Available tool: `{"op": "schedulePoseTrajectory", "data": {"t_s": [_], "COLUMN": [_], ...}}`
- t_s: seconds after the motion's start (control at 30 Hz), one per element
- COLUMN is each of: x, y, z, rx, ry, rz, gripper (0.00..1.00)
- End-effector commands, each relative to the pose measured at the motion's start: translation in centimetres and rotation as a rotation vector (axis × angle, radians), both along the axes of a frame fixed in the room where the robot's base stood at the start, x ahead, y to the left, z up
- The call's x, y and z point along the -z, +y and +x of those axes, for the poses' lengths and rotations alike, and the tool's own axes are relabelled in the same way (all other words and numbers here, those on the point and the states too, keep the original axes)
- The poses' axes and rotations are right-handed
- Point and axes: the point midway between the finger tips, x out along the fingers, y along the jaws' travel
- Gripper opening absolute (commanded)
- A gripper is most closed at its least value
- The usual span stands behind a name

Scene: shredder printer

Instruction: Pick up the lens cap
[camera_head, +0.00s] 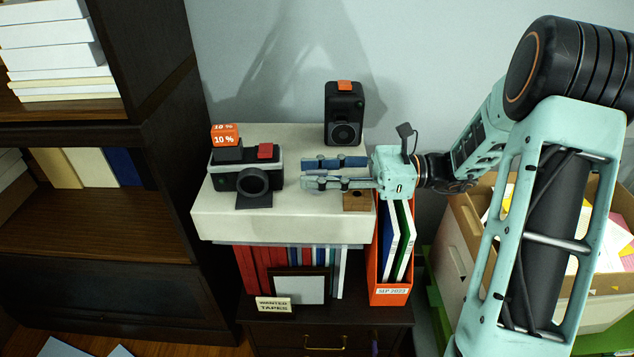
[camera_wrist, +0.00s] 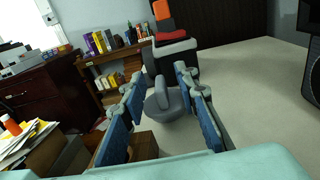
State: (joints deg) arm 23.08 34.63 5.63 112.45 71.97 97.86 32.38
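In the wrist view, a grey rounded piece with an upright raised tab (camera_wrist: 163,97), which looks like the lens cap, sits on the pale box top between my two fingers. I cannot tell whether either finger touches it. My gripper (camera_head: 304,172) is open, its fingers pointing left toward the black and silver camera (camera_head: 240,172); it also shows in the wrist view (camera_wrist: 158,82). In the head view I cannot make out the cap; the near finger may hide it. The camera also appears beyond my fingertips in the wrist view (camera_wrist: 177,46).
The pale box (camera_head: 290,229) carries a second black device (camera_head: 344,112) at the back and a small wooden block (camera_head: 357,201) by its front edge. An orange file holder (camera_head: 390,294) stands below my gripper. A dark bookcase (camera_head: 160,130) stands at left.

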Motion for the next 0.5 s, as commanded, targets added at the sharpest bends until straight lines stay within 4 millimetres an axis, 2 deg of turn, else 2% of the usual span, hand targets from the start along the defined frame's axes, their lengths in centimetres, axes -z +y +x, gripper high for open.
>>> {"op": "schedulePoseTrajectory", "data": {"t_s": [0.03,0.27,0.5], "x": [-0.01,-0.01,-0.01], "y": [-0.02,-0.04,-0.05], "z": [0.01,0.01,0.02], "rx": [0.000,0.000,0.000], "ry": [0.000,0.000,-0.001], "rz": [0.000,0.000,0.000], "gripper": [0.26,0.01,0.00]}}
